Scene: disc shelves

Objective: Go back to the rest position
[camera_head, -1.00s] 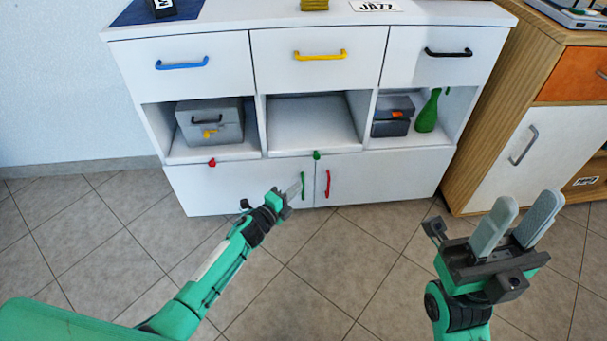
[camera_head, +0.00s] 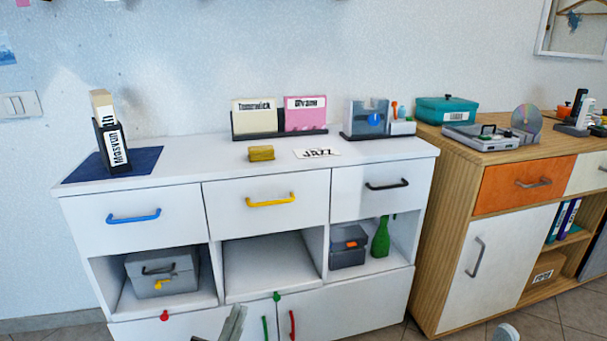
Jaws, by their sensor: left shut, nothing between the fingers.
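My left gripper (camera_head: 233,323) shows only as its grey fingers at the bottom edge, in front of the lower doors of the white cabinet (camera_head: 150,195). The fingers are close together with nothing between them. The rest of my left arm is out of view. At the bottom right edge a small rounded grey tip (camera_head: 506,331) shows, which looks like a fingertip of my right gripper. The rest of that gripper is cut off, so its opening cannot be judged.
A wooden cabinet (camera_head: 440,225) with a disc player (camera_head: 490,137) stands to the right.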

